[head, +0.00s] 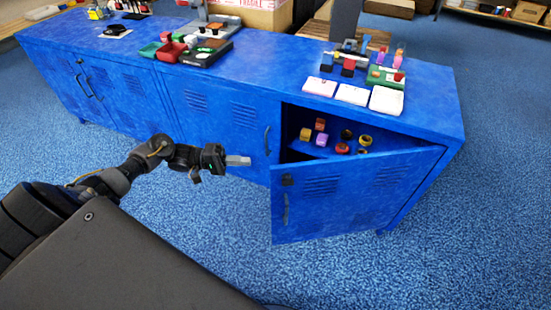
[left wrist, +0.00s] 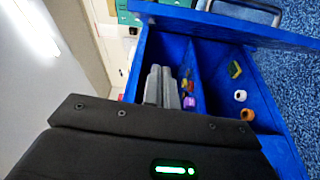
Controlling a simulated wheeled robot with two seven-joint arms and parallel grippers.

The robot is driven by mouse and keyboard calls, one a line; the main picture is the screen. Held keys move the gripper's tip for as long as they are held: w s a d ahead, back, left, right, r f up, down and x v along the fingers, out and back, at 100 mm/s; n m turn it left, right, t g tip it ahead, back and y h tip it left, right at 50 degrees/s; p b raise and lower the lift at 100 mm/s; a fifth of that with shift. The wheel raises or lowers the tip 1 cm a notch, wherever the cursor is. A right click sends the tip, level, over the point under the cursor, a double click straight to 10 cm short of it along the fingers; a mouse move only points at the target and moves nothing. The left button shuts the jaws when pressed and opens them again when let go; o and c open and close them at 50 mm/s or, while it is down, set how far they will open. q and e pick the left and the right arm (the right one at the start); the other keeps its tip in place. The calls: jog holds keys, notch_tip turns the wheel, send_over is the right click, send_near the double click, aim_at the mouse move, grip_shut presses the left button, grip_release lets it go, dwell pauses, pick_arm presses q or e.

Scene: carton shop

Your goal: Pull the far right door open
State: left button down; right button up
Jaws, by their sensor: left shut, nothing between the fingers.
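The far right door (head: 345,198) of the long blue cabinet (head: 235,110) stands ajar, swung out toward me on its right side. Its handle (head: 286,209) is on its left part, below a small dark latch. The compartment behind it shows a shelf with small items. My left gripper (head: 238,160) is shut and empty, to the left of the open door and apart from its handle, in front of the neighbouring closed door (head: 222,120). The left wrist view shows its closed fingers (left wrist: 160,88) with the open compartment beyond. My right gripper is in neither view.
Several small blocks and rings, such as a purple block (head: 321,139), stand on the shelf. Blue carpet (head: 440,240) is clear around the door.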

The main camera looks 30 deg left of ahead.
pick_arm(q)
jog(key=w+d+r, duration=0.1)
jog(key=w+d, duration=0.1)
jog(key=d, duration=0.7)
jog(key=shift+d+r+n+p, duration=0.35)
jog(key=shift+n+p, duration=0.05)
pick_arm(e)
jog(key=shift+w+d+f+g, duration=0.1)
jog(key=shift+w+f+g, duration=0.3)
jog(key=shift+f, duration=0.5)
pick_arm(q)
jog(key=shift+w, duration=0.1)
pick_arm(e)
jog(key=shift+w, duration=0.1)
